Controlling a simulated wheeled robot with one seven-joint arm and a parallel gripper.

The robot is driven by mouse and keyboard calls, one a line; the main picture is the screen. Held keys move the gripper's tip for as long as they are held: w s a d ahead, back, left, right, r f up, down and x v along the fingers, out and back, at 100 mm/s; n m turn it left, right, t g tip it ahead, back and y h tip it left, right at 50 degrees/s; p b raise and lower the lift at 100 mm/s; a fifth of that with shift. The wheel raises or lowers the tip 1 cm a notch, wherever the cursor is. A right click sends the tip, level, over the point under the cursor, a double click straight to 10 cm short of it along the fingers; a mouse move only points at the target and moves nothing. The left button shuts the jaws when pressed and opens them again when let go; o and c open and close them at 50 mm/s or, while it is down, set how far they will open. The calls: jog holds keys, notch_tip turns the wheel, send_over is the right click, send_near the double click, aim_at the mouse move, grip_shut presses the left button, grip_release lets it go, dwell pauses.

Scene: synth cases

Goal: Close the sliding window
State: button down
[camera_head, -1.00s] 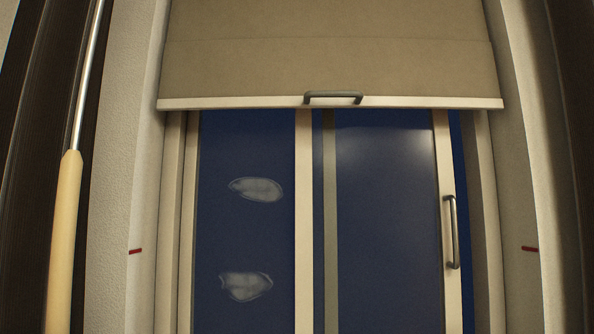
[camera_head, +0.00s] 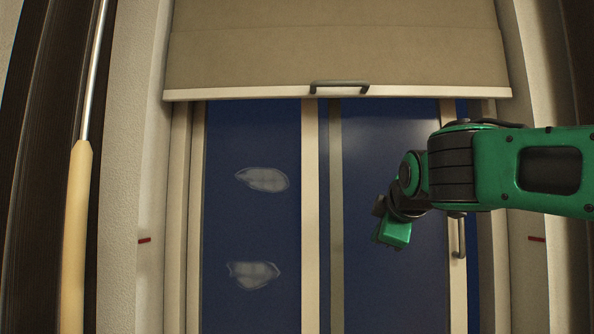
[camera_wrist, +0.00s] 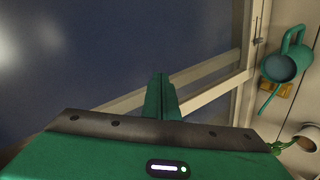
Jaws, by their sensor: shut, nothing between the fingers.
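The window's sliding sash (camera_head: 457,300) has a pale stile and a dark upright handle (camera_head: 461,240). A dark blue strip shows between this stile and the right frame, so the sash stands apart from that frame. My arm hides the handle's upper part. My gripper (camera_head: 393,234) is in front of the right pane, left of the handle and apart from it in the picture. In the wrist view, its green fingers (camera_wrist: 161,82) are together and empty, in front of the glass and pale frame bars. I cannot tell how far the fingertips are from the glass.
A beige blind (camera_head: 330,50) with a grey handle (camera_head: 339,87) covers the window's top. A pole with a pale grip (camera_head: 75,240) stands at the left. Beside the window frame, the wrist view shows a teal watering can (camera_wrist: 281,67) and a pale pot (camera_wrist: 308,136).

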jog(key=s+a+r+n+t+y, duration=0.2)
jog(key=a+r+n+t+y, duration=0.45)
jog(key=a+r, duration=1.3)
jog(key=shift+w+d+n+g+h, duration=0.2)
jog(key=shift+w+d+g+h, duration=0.15)
jog(key=shift+w, duration=1.15)
jog(key=shift+w+d+n+g+h, duration=0.2)
jog(key=shift+w+g, duration=0.2)
jog(key=shift+w, duration=1.1)
jog(key=shift+w+d+n+g+h, duration=0.15)
jog(key=shift+w+d+g+h, duration=0.2)
jog(key=shift+w, duration=1.15)
jog(key=shift+r, duration=0.1)
